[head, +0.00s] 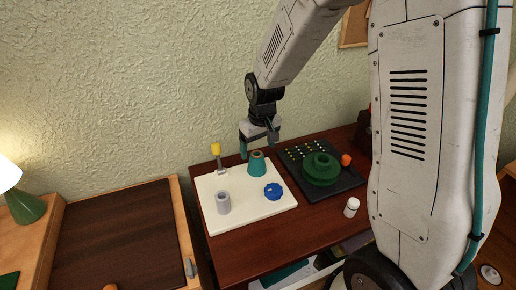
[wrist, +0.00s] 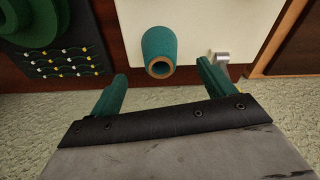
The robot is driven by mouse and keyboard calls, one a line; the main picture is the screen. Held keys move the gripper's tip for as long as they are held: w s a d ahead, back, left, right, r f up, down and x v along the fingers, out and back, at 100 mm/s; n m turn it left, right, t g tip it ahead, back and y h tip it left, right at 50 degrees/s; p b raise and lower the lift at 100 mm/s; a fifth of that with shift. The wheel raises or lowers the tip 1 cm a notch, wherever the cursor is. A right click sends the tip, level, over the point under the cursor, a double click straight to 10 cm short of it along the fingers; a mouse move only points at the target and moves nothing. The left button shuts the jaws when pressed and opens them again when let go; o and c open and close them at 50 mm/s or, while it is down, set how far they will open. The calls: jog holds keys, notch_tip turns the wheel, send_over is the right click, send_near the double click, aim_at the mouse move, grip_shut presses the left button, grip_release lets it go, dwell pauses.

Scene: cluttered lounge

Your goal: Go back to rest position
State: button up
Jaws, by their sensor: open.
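My gripper (head: 258,146) is open and empty in the head view, raised near the wall at the back edge of the table. In the wrist view my gripper (wrist: 160,88) shows two green fingers spread wide, with nothing between their tips. A teal cone-like piece with an orange-brown rim (head: 257,164) stands on a white board (head: 248,219), close to the gripper. The same teal piece (wrist: 160,48) shows in the wrist view, just beyond the fingertips and apart from them.
The board also holds a grey cylinder (head: 223,203), a blue knobbed piece (head: 273,191) and a yellow-topped tool (head: 216,150). To the right are a dark mat (head: 345,183), a green ring-shaped piece (head: 321,168), an orange ball (head: 346,160) and a white bottle (head: 351,207). The wall (head: 130,90) is close behind.

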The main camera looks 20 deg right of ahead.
jog(key=s+d+r, duration=0.1)
jog(key=s+r, duration=0.5)
jog(key=s, duration=0.3)
jog(key=s+d+r+m, duration=0.1)
jog(key=s+r, duration=0.6)
jog(key=s, duration=0.3)
jog(key=s+d+r+m, duration=0.1)
jog(key=s+r, duration=0.6)
jog(key=s, duration=0.3)
jog(key=shift+s, duration=0.15)
